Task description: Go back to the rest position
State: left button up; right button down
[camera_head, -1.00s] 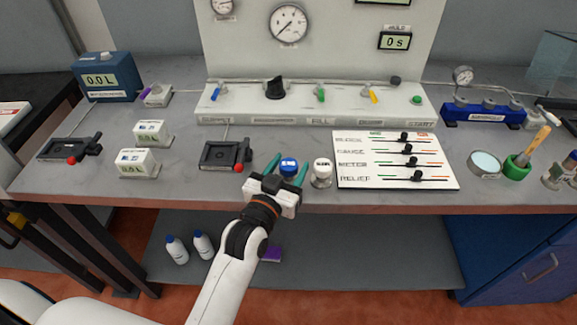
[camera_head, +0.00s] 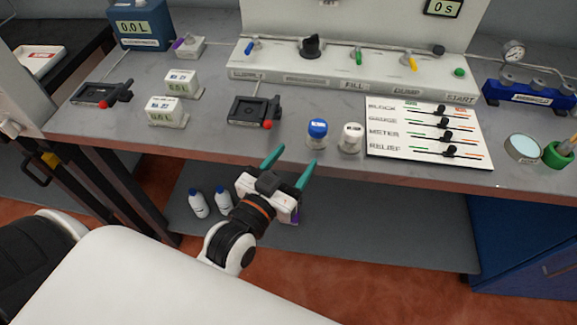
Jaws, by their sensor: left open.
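My left gripper (camera_head: 291,168) is open and empty, its two teal fingers apart. It is in front of the bench's front edge, in the middle of the head view. The blue-capped jar (camera_head: 317,134) stands upright on the bench just beyond the fingers, apart from them. The white-capped jar (camera_head: 350,138) stands to its right. My right gripper is not in view.
The bench (camera_head: 215,137) holds a black device with a red knob (camera_head: 254,110), white boxes (camera_head: 167,112) and a slider panel (camera_head: 430,135). A lower shelf (camera_head: 380,220) carries white bottles (camera_head: 198,203). Open floor lies in front.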

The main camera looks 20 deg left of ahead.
pick_arm(q)
jog(key=shift+s+a, duration=0.1)
jog(key=shift+s, duration=0.55)
jog(key=shift+f, duration=0.1)
